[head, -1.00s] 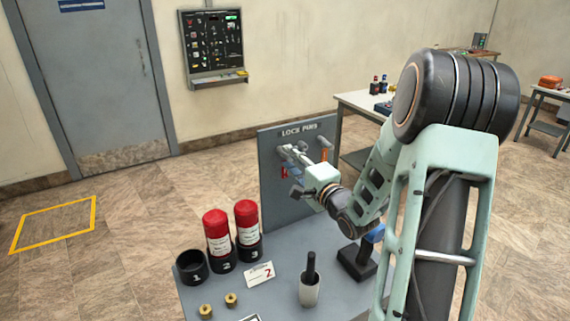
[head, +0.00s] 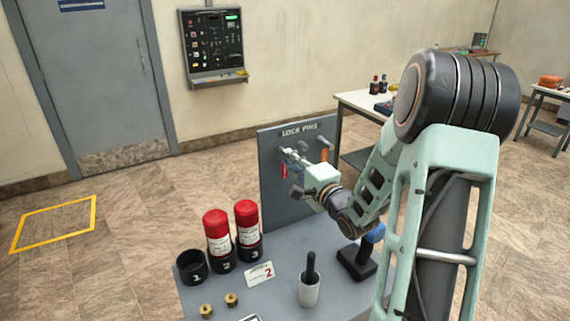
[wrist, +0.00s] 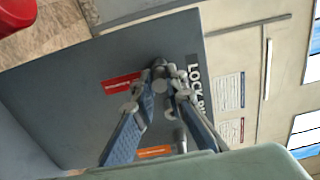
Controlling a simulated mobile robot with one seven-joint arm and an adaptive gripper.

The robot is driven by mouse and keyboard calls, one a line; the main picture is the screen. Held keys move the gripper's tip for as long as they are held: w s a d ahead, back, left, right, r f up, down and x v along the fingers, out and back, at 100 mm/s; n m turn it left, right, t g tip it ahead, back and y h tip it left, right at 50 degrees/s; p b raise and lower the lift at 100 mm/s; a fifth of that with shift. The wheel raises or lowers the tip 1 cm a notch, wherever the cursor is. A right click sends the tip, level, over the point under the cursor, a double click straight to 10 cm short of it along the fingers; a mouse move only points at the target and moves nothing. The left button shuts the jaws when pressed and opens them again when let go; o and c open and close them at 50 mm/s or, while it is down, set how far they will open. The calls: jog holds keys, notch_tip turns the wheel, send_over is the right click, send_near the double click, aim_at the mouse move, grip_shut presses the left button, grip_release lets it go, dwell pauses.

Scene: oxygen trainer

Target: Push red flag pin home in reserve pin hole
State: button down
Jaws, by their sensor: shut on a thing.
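The red flag pin shows by its red flag (head: 284,171) at the LOCK PINS panel (head: 280,207). In the wrist view the red flag (wrist: 121,83) lies just left of the fingertips. My gripper (head: 299,154) reaches to the panel face and is shut on the pin's head; in the wrist view its fingers (wrist: 165,84) converge there. The pin's shaft and the hole behind it are hidden by the fingertips, so I cannot tell how deep the pin sits.
An orange flag (head: 324,154) hangs on the panel to the right of my gripper. The bench (head: 225,285) below carries red-topped cylinders (head: 247,220), a dark empty cup (head: 193,266), a white holder (head: 310,291) and a dark block with a blue top (head: 357,260).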

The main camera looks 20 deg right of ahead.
jog(key=s+d, duration=0.1)
jog(key=s, duration=0.5)
jog(key=shift+s+d+p, duration=0.15)
jog(key=shift+p, duration=0.25)
dwell(0.8)
dwell(0.4)
